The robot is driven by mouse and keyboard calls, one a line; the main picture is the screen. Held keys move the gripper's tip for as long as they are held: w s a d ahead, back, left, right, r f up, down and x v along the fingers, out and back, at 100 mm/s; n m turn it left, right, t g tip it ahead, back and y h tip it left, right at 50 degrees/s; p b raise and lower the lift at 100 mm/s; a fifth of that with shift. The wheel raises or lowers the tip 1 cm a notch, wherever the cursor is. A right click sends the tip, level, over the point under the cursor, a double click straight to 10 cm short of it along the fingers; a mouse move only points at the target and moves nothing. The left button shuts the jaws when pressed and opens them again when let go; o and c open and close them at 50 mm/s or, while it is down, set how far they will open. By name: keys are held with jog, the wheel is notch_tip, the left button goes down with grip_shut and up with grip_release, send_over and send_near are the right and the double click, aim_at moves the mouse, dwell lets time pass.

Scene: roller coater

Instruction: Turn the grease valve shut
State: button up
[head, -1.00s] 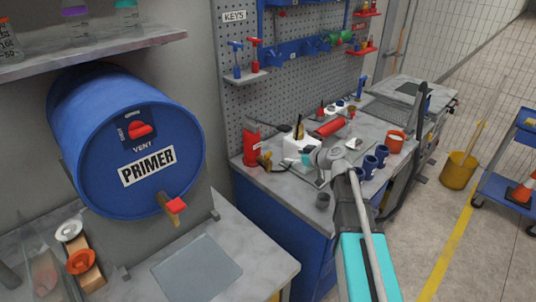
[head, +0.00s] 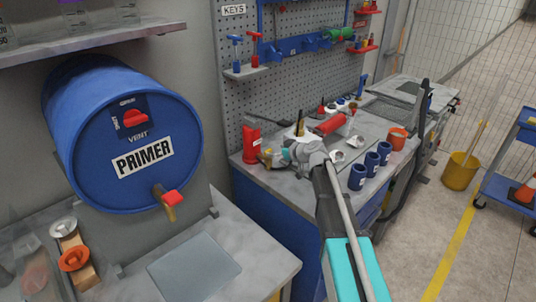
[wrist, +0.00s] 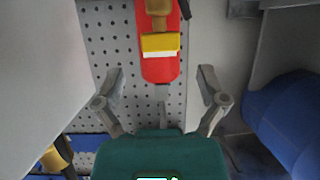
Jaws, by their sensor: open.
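A red cylinder (head: 251,141) stands at the left end of the workbench, against the pegboard. It has a brass fitting low on its front, and I take it for the grease valve's container. In the wrist view the red cylinder (wrist: 160,68) is straight ahead, with a brass part and a yellow handle (wrist: 160,43) on it. I cannot tell the valve's exact position. My gripper (head: 268,156) is just right of the cylinder in the head view. In the wrist view my gripper (wrist: 161,80) is open and empty, its fingers apart on either side of the cylinder's line.
A blue PRIMER drum (head: 125,145) with a red-handled tap (head: 172,197) stands at left. Blue cups (head: 358,177) and a red horizontal cylinder (head: 330,124) are on the workbench right of my gripper. The pegboard (head: 290,85) rises behind.

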aim_at(269, 149)
jog(key=shift+b+x, duration=0.65)
jog(key=shift+x, duration=1.65)
jog(key=c, duration=1.2)
jog(key=shift+o, duration=0.2)
jog(key=shift+m+h, duration=0.3)
jog(key=o, duration=1.2)
jog(key=shift+c, duration=0.2)
